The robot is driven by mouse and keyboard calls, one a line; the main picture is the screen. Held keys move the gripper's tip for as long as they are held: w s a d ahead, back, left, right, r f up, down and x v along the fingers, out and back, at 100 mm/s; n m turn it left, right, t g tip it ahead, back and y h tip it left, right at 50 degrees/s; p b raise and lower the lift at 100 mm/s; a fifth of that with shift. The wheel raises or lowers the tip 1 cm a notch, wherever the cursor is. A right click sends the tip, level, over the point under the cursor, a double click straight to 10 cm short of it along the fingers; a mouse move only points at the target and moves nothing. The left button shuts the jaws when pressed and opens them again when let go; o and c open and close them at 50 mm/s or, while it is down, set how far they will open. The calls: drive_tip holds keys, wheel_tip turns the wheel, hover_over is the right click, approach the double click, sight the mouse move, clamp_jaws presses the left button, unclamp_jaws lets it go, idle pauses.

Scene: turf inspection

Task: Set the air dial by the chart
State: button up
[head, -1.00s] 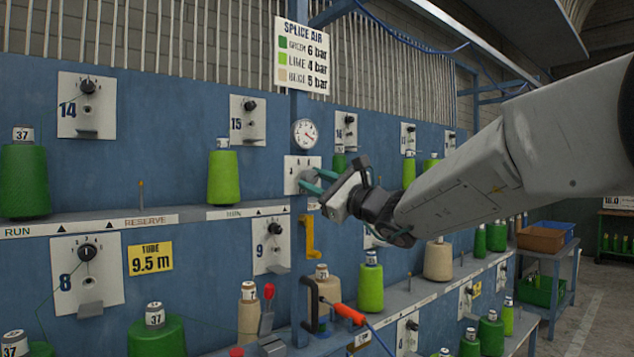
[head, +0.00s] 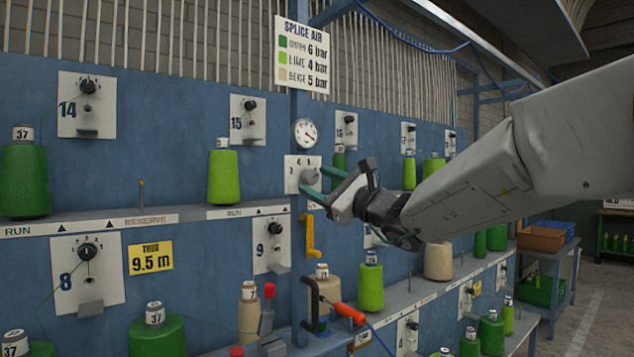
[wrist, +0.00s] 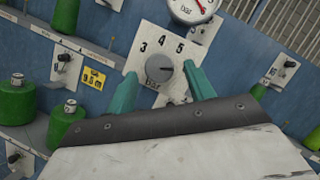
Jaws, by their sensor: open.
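The air dial's grey knob (head: 310,176) sits on a white plate (head: 290,187) on the blue post. In the wrist view the knob (wrist: 160,68) shows with the numbers 3, 4 and 5 and "bar" on its plate (wrist: 146,30); its exact setting is hard to tell. My gripper (head: 317,182) is open, its teal fingers apart on either side of the knob, without visible grip. The Splice Air chart (head: 302,55) reads green 6 bar, lime 4 bar, beige 5 bar. A round gauge (head: 304,133) hangs above the dial; its reading is too small to tell.
A yellow bracket (head: 308,237) and an orange-handled tool (head: 347,313) are below the dial. Numbered plates with knobs, such as 15 (head: 248,119) and 9 (head: 271,244), and green, lime and beige cones line the blue panels. Open floor lies at right.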

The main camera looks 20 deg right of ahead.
drive_tip(key=v, duration=0.6)
drive_tip(key=shift+s, duration=0.25)
drive_tip(key=shift+d, duration=0.15)
drive_tip(key=s+a+f+n+g+h, duration=0.1)
drive_tip(key=s+a+f+n+g, duration=0.5)
drive_tip(key=f, duration=0.3)
drive_tip(key=s+a+f+n+g, duration=0.4)
drive_tip(key=s+f+n+g, duration=0.25)
drive_tip(key=s+f, duration=0.2)
drive_tip(key=s+d+f+n+g+h, duration=0.2)
drive_tip(key=s+d+f+n+h, duration=0.2)
drive_tip(key=s, duration=0.4)
drive_tip(key=s+d+f+n+g+h, duration=0.2)
drive_tip(key=s+d+f+n+h, duration=0.2)
drive_tip(key=s, duration=0.5)
wheel_tip(320, 180, down, 2)
drive_tip(key=shift+s+d+n+h, duration=0.35)
drive_tip(key=shift+n+h, duration=0.3)
drive_tip(key=shift+h, duration=0.55)
drive_tip(key=shift+g, duration=0.25)
drive_tip(key=shift+c, duration=0.2)
